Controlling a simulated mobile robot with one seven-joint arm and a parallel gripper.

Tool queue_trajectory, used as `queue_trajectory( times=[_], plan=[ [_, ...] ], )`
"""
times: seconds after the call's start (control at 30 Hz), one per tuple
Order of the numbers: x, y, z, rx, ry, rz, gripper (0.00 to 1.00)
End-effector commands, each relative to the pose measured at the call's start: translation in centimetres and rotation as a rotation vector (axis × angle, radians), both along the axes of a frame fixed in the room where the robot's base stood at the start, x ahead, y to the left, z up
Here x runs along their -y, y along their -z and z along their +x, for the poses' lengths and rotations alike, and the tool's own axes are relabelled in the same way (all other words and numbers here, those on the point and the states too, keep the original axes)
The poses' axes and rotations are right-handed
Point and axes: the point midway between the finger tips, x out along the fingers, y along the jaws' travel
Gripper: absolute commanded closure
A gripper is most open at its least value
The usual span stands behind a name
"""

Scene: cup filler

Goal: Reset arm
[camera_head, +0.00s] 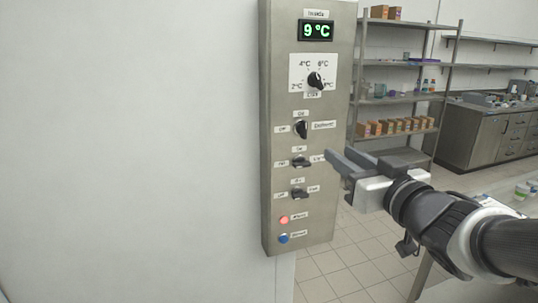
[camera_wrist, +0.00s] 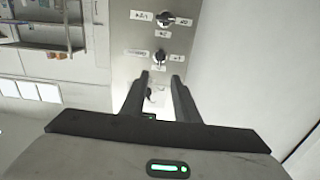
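My gripper (camera_head: 345,162) is in front of the right edge of a metal control panel (camera_head: 270,215) on a white wall. In the wrist view my gripper (camera_wrist: 162,76) has its two fingers apart with nothing between them. The fingers point toward the panel, near a black knob (camera_wrist: 160,60), which is beyond the fingertips. My arm (camera_head: 450,225) reaches in from the lower right in the head view.
The panel has a green 9°C display (camera_head: 317,31), a temperature dial (camera_head: 315,80), several black knobs, a red button (camera_head: 284,220) and a blue button (camera_head: 283,239). A shelf rack (camera_head: 400,98) and a counter (camera_head: 480,135) stand behind at the right. A table (camera_head: 440,285) is below my arm.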

Motion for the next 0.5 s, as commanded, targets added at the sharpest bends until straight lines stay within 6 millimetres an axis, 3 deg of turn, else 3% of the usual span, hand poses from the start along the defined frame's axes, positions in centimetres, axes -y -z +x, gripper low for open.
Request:
queue_trajectory(
  times=[0.17,0.5],
  plan=[
    [0.24,0.04,-1.13,0.0,-0.001,-0.001,0.72],
    [0.35,-0.09,-1.15,-0.002,0.005,-0.003,0.72]
  ],
)
